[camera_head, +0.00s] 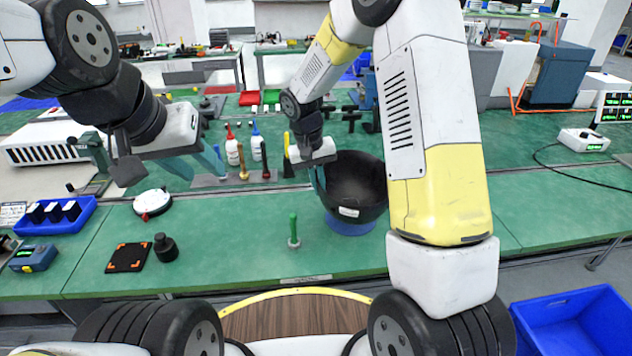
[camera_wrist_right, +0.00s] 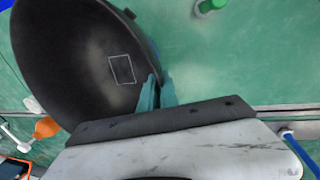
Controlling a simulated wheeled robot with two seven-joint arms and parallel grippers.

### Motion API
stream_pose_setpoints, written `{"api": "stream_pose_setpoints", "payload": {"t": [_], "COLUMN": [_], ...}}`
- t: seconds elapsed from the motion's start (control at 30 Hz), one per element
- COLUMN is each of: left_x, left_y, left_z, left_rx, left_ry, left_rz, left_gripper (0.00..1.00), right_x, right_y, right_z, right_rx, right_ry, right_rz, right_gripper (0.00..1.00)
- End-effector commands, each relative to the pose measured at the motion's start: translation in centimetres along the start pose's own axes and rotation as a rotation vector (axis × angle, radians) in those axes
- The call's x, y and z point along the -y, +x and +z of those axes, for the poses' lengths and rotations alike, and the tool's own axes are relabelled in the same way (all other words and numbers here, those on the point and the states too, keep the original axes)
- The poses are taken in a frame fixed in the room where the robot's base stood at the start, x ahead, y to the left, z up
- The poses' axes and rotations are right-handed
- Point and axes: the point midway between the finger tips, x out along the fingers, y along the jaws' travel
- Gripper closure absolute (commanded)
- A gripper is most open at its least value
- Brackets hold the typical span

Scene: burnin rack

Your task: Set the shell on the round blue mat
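My right gripper (camera_head: 319,183) is at the shell's left rim. In the right wrist view its teal fingers (camera_wrist_right: 156,93) are close together with the rim of the shell (camera_wrist_right: 75,60) between them. My left gripper (camera_head: 196,163) is open and empty, above the table to the left, fingers spread.
A round white dial (camera_head: 152,203), a black pad (camera_head: 129,257), a black cylinder (camera_head: 165,248) and a blue bin (camera_head: 55,215) lie left. The green table right of my right arm is mostly clear.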

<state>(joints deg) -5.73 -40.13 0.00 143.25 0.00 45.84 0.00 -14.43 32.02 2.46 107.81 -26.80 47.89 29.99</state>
Motion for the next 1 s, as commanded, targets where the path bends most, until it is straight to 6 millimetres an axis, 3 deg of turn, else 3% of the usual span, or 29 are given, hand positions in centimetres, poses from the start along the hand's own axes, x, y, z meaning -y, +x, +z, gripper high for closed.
{"api": "stream_pose_setpoints", "payload": {"t": [0.27,0.6,0.73,1.0], "left_x": [0.0,0.0,0.0,0.0], "left_y": [0.0,0.0,0.0,0.0], "left_z": [0.0,0.0,0.0,0.0], "left_rx": [0.000,0.000,0.000,0.000], "left_ry": [0.000,0.000,0.000,0.000], "left_rz": [0.000,0.000,0.000,0.000], "left_gripper": [0.61,0.61,0.61,0.61], "right_x": [0.6,0.7,0.7,0.6], "right_y": [3.4,3.7,3.7,3.7], "right_z": [0.1,0.1,0.0,0.0], "right_rx": [0.003,0.001,0.001,0.001], "right_ry": [-0.001,0.000,0.000,0.000], "right_rz": [0.001,0.000,0.000,0.000], "right_gripper": [1.00,1.00,0.73,0.73]}}
